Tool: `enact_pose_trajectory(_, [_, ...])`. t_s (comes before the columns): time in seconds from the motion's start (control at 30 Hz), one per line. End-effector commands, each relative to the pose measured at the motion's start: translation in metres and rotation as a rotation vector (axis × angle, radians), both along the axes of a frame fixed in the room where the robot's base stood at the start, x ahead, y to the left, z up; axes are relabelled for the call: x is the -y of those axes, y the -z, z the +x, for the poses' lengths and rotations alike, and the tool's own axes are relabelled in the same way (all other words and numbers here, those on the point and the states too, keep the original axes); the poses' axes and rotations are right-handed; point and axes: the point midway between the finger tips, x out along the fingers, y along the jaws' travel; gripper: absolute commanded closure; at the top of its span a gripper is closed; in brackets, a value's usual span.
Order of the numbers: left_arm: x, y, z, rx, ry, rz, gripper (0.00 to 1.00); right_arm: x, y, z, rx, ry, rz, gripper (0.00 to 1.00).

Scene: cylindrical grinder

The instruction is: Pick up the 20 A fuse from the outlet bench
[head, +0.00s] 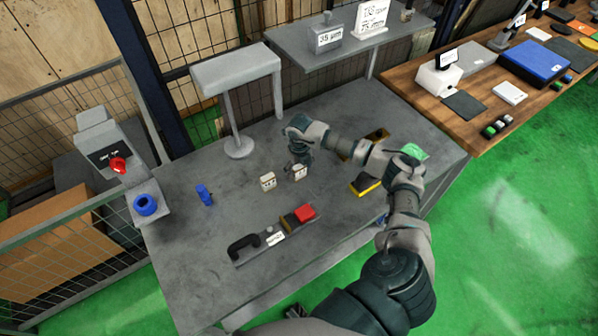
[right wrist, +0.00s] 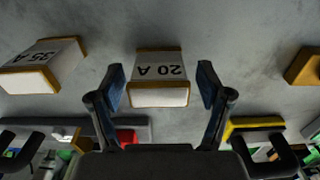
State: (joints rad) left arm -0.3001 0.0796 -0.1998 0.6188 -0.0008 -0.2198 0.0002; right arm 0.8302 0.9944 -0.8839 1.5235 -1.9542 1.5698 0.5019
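The 20 A fuse (head: 299,173) stands on the grey outlet bench (head: 345,235), right of the 35 A fuse (head: 267,182). In the right wrist view the 20 A fuse (right wrist: 158,76) is a pale block with yellow-brown edges, its label upside down. My right gripper (right wrist: 160,75) is open, one finger on each side of this fuse, with a gap on both sides. The 35 A fuse (right wrist: 42,65) lies outside the fingers at the left. In the head view my right gripper (head: 301,163) is above and behind the 20 A fuse, partly hidden by its wrist. My left gripper is not seen.
A bar with a black handle and a red block (head: 304,212) lies in front of the fuses. A blue bottle-like item (head: 204,195) stands at the left. Yellow-edged black trays (head: 364,186) are at the right. A raised grey stand (head: 237,68) is behind.

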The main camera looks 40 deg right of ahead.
Motion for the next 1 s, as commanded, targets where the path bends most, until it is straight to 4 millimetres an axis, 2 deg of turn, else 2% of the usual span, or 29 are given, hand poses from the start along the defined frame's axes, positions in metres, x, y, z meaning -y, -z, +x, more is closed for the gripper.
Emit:
enact_pose_trajectory(0.03, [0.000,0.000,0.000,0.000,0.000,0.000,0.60,0.000,0.000,0.000,0.000,0.000,0.000,0.41])
enact_pose_trajectory(0.2, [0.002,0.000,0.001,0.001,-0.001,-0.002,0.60,-0.001,-0.001,0.000,0.000,0.000,-0.001,0.84])
enact_pose_trajectory(0.23, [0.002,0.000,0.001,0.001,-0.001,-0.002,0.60,-0.001,-0.001,0.000,-0.001,0.000,-0.001,0.86])
enact_pose_trajectory(0.57, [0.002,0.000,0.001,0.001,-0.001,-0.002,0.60,-0.001,-0.004,0.000,0.001,0.000,-0.002,0.87])
enact_pose_trajectory(0.87, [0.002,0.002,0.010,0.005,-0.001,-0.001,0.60,0.000,-0.035,0.001,0.003,-0.001,0.000,0.87])
enact_pose_trajectory(1.0, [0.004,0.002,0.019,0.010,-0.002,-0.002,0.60,0.007,-0.037,-0.026,-0.002,0.000,-0.005,0.87])
